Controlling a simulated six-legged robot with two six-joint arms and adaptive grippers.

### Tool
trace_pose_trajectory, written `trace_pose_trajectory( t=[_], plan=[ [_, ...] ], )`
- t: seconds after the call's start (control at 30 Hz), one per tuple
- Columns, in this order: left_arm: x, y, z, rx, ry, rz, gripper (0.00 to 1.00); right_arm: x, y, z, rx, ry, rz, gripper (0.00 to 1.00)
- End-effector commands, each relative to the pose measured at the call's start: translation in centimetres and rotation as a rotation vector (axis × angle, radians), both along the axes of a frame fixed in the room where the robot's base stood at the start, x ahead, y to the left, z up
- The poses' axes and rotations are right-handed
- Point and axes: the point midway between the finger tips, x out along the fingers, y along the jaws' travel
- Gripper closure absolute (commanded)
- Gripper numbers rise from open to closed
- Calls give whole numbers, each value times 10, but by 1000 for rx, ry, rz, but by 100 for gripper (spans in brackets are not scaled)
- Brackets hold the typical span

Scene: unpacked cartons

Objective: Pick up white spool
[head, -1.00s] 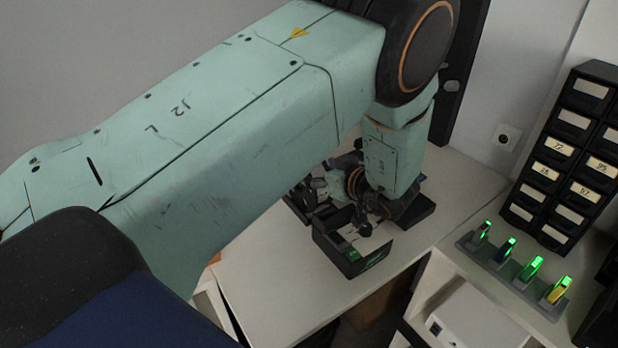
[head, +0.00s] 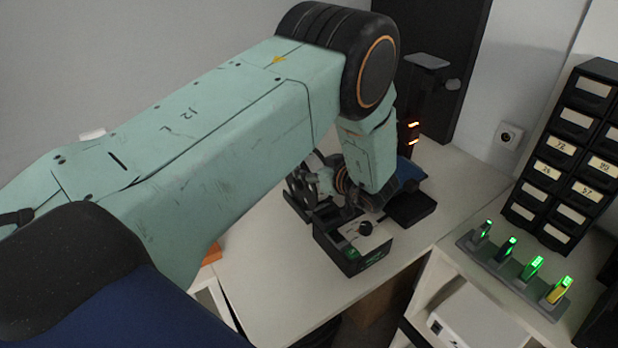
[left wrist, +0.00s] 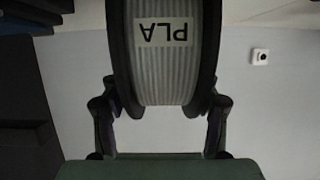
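The white spool (left wrist: 165,70) fills the upper middle of the left wrist view. It has pale windings between black flanges and a "PLA" label that reads upside down; its top is cut off. My left gripper (left wrist: 162,98) has one finger against each flange and looks shut on it. In the head view my left gripper (head: 324,182) is low over the table at a dark spoked wheel shape (head: 299,188). My arm partly hides this spot, and the white windings cannot be made out there. My right gripper is not in view.
A black box with a pale top and dark knob (head: 352,250) stands close in front of the gripper. A black tray (head: 411,208) lies to its right. The white table (head: 270,275) is clear in front. Labelled drawers (head: 565,160) and a green-lit rack (head: 512,268) stand at right.

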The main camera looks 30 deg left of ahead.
Motion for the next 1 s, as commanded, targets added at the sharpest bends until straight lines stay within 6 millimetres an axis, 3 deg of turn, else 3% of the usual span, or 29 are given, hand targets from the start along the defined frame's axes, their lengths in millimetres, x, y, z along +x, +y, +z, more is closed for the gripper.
trace_pose_trajectory(
  t=[0.67, 1.0],
  plan=[
    [0, 0, 1, 1, -1, 0, 99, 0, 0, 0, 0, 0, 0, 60],
    [1, 0, 8, 2, -4, 0, 100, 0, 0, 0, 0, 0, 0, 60]
  ],
)
